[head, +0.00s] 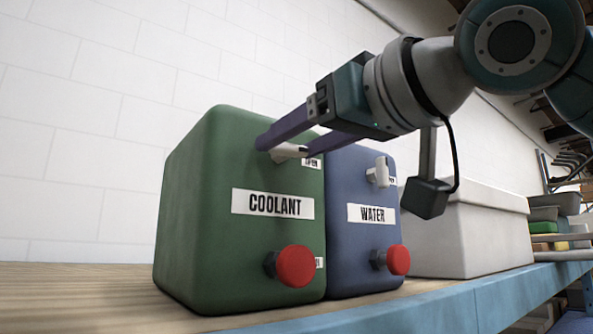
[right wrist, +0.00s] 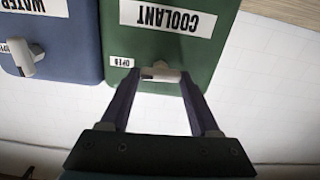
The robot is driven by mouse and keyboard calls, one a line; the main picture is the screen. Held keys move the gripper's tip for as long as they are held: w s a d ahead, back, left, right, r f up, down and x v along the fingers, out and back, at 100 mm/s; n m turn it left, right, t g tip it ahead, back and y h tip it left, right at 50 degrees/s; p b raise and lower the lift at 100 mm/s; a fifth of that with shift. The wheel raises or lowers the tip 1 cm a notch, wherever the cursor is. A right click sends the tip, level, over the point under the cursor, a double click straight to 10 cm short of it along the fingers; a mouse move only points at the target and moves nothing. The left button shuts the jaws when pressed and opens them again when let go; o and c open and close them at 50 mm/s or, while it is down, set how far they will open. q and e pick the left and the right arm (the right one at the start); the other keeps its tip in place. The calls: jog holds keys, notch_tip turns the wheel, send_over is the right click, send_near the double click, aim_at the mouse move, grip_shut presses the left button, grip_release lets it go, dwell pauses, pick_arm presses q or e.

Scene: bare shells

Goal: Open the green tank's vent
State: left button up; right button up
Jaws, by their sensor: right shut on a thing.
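The green tank (head: 240,170), labelled COOLANT, stands upright on the bench; it also shows upside down in the right wrist view (right wrist: 165,50). Its pale vent lever (head: 289,154) is high on the front face and lies roughly crosswise in the right wrist view (right wrist: 160,74). My right gripper (head: 284,146) is shut on this lever, one purple finger on each side. A small OPEN label (right wrist: 122,62) sits beside the lever, partly covered in the head view. A red knob (head: 296,266) is low on the green tank. My left gripper is not in view.
A blue tank (head: 355,185) labelled WATER stands close against the green tank's right side, with its own pale lever (head: 382,172) and red knob (head: 398,260). A pale grey bin (head: 470,230) is further right. Bare wooden bench top (head: 75,290) lies to the left.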

jog(key=c, duration=0.6)
jog(key=shift+o, duration=0.2)
jog(key=shift+m, duration=0.4)
jog(key=o, duration=1.4)
jog(key=shift+c, duration=0.2)
